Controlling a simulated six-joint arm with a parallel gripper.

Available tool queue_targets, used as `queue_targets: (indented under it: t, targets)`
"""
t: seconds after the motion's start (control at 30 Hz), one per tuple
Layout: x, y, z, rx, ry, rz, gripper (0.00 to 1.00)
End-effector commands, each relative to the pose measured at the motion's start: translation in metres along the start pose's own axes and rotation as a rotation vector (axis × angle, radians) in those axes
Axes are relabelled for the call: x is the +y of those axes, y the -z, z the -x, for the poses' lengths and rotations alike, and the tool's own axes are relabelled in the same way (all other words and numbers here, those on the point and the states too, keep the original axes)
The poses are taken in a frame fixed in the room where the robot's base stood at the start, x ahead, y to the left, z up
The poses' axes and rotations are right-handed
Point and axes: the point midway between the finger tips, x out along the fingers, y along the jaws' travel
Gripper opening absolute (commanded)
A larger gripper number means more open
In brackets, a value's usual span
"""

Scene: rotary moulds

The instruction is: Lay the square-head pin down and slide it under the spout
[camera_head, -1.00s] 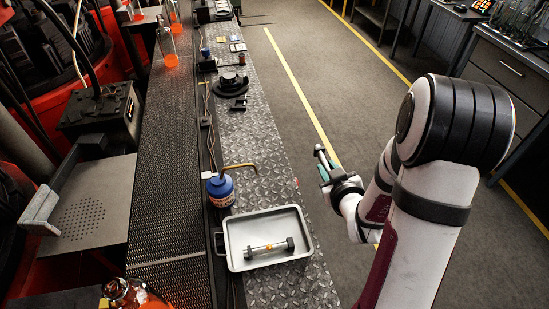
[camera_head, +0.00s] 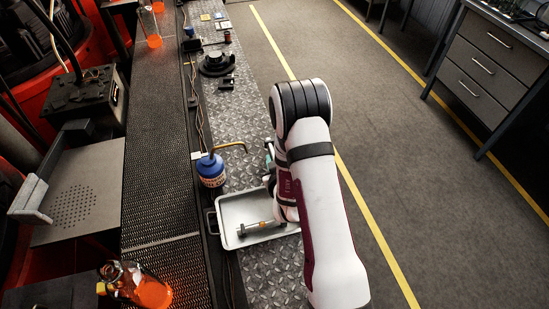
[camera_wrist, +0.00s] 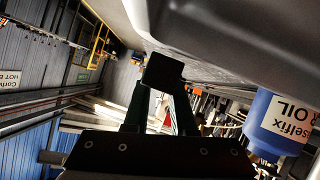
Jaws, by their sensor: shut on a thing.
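My gripper is mostly hidden behind my own arm in the head view; only a teal bit (camera_head: 269,151) shows beyond it. In the wrist view my gripper (camera_wrist: 161,82) is shut on the square-head pin, whose dark square head (camera_wrist: 163,72) faces the camera and hides its shaft. I cannot tell the pin's tilt. The blue oil bottle (camera_head: 211,170) stands beyond the tray, its brass spout (camera_head: 230,146) reaching right, close to the gripper. The bottle also shows upside down in the wrist view (camera_wrist: 280,125); its spout does not show clearly there.
A smooth grey surface, apparently the tray, fills the wrist view's upper right. A flask of orange liquid (camera_head: 135,284) stands front left. A black round fixture (camera_head: 217,62) stands farther back.

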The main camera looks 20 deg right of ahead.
Motion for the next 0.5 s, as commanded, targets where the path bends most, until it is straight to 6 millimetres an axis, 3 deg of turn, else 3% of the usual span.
queue_targets:
  t: [0.43, 0.47, 0.5]
  targets:
    - [-0.003, -0.010, -0.005, 0.000, 0.001, -0.002, 0.00]
    - [-0.003, -0.011, -0.005, -0.002, 0.001, -0.003, 0.28]
    - [-0.003, -0.011, -0.005, -0.003, 0.001, -0.003, 0.35]
